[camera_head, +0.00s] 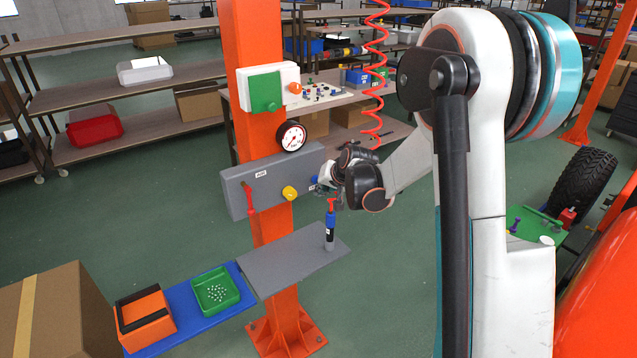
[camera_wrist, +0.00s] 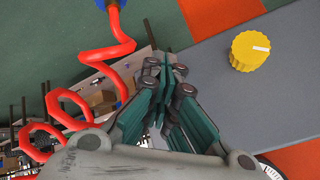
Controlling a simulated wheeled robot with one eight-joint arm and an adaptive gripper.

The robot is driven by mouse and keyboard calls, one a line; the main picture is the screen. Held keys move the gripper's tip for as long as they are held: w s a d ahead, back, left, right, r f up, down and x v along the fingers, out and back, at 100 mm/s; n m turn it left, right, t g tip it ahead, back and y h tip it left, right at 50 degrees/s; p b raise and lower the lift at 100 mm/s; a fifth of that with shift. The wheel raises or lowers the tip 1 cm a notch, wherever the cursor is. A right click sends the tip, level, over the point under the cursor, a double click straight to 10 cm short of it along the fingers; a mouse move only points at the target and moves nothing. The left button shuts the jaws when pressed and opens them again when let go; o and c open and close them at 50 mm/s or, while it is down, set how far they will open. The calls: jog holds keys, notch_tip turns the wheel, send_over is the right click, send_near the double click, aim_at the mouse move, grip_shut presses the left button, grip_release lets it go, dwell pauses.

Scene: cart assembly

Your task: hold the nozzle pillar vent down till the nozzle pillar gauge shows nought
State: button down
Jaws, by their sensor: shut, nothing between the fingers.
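The orange nozzle pillar (camera_head: 258,135) carries a grey box (camera_head: 262,178) with an "AIR" label, a red lever (camera_head: 250,197) and a yellow knob (camera_head: 290,193). The round white nozzle pillar gauge (camera_head: 291,136) sits above the box; its needle is too small to read surely. My gripper (camera_head: 320,183) is at the box's right end. In the wrist view, my gripper (camera_wrist: 166,68) is shut and empty, its fingertips over the box's end edge, left of the yellow knob (camera_wrist: 250,51). I cannot make out the vent; the fingers may hide it. Contact cannot be told.
A red coiled hose (camera_head: 374,75) hangs close to my gripper. A grey shelf (camera_head: 300,262) below holds an upright blue and black tool (camera_head: 330,230). A green tray (camera_head: 216,289) and an orange bin (camera_head: 145,318) stand at the lower left.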

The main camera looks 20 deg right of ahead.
jog(key=shift+s, duration=0.1)
jog(key=shift+s+d, duration=0.15)
jog(key=shift+s, duration=0.6)
jog(key=s, duration=0.2)
jog(key=s+d, duration=0.1)
jog(key=s, duration=0.2)
dwell(0.3)
dwell(0.8)
